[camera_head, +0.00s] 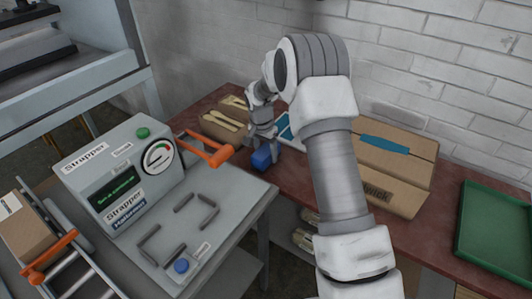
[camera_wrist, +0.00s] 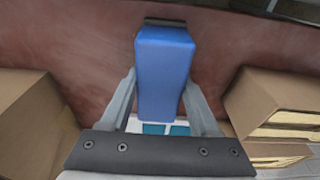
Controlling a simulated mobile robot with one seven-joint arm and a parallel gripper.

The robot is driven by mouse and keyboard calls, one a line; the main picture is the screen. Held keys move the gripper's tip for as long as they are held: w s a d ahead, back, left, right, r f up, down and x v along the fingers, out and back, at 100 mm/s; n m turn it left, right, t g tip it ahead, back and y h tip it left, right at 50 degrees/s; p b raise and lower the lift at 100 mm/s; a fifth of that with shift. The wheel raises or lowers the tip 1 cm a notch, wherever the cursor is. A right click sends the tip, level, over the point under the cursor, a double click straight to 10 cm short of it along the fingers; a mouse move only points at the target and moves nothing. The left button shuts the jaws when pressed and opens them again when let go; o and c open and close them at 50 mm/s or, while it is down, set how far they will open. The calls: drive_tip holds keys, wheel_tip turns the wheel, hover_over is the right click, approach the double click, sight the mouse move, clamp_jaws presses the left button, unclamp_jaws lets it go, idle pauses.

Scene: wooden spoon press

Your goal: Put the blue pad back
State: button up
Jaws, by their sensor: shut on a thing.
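The blue pad, a blue block (camera_head: 262,158), is held in my gripper (camera_head: 264,146) over the red-brown table, near the edge beside the grey machine table. In the wrist view the blue pad (camera_wrist: 165,65) sits between the two fingers, with a dark strip at its far end. My gripper is shut on it. I cannot tell whether the pad touches the table. A white tray with teal-blue areas (camera_head: 283,127) lies behind my gripper, partly hidden by my arm. It also shows below the pad in the wrist view (camera_wrist: 155,128).
A cardboard box with wooden utensils (camera_head: 222,122) stands left of my gripper. A larger carton with a blue strip (camera_head: 398,165) lies right of my arm, and a green tray (camera_head: 495,232) is farther right. The grey Strapper machine (camera_head: 117,178) with an orange handle (camera_head: 207,149) is at left.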

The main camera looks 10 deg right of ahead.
drive_tip(key=shift+f, duration=0.1)
drive_tip(key=shift+f, duration=0.15)
drive_tip(key=o, duration=1.2)
drive_tip(key=shift+r, duration=0.2)
